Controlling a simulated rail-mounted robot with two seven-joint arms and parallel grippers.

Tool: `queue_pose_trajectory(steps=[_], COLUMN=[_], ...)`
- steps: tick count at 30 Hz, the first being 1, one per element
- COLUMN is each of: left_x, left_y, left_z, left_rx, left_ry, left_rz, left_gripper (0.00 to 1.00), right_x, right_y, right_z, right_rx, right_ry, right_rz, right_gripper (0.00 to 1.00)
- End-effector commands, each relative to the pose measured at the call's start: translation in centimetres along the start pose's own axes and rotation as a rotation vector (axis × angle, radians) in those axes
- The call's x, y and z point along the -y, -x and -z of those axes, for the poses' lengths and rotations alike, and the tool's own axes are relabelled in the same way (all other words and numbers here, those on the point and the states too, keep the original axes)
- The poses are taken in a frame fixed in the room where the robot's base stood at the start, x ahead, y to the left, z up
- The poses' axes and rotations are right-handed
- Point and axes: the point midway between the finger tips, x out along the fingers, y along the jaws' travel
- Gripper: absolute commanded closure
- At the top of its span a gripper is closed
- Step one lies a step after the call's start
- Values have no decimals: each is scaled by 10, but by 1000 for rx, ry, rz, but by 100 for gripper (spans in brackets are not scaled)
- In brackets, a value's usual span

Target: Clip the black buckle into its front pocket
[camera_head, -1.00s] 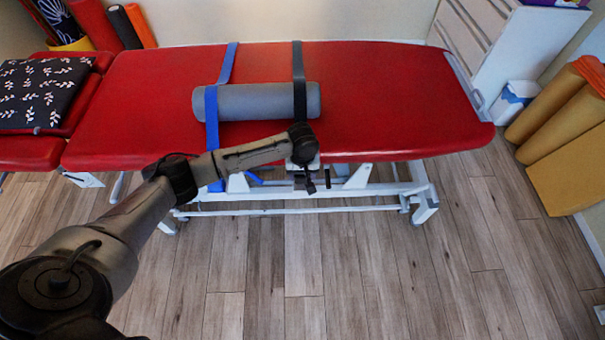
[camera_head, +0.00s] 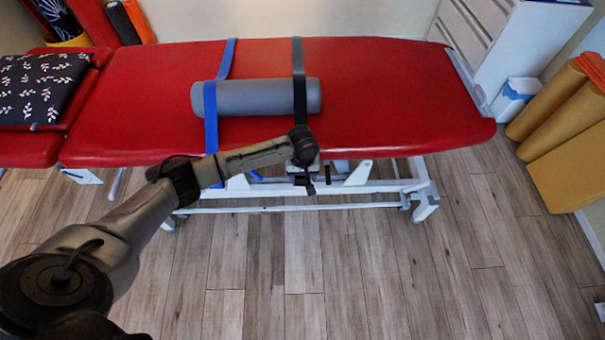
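A black strap (camera_head: 299,60) runs across the red treatment table (camera_head: 390,100) and over a grey bolster (camera_head: 255,97). Its near end drops toward the front edge, where my arm covers it. The black buckle and its front pocket cannot be made out; that spot is behind or beside my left wrist. My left gripper (camera_head: 308,186) points down at the table's front edge, just below the black strap. It is small and dark, so whether its fingers are open or hold anything cannot be told. My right gripper is not in view.
A blue strap (camera_head: 210,115) crosses the bolster to the left, its lower end hanging near my forearm. The table's white frame (camera_head: 385,187) stands close below my gripper. Wooden floor (camera_head: 330,270) in front is clear. Yellow-brown foam blocks (camera_head: 565,150) stand at right.

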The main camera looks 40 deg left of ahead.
Motion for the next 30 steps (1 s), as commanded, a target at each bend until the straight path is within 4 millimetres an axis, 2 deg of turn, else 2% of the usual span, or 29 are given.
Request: queue_pose_trajectory(steps=[1,7,17,20,30], left_x=[0,0,0,0,0], left_y=[0,0,6,18,86], left_z=[0,0,0,0,0], left_rx=[0,0,0,-1,-2], left_ry=[0,0,0,0,-1], left_rz=[0,0,0,-1,-2], left_gripper=[36,16,15,15,15], right_x=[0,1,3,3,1], right_y=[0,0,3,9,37], right_z=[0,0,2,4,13], right_rx=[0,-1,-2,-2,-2], right_ry=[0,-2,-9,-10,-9], right_rz=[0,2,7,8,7], right_gripper=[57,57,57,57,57])
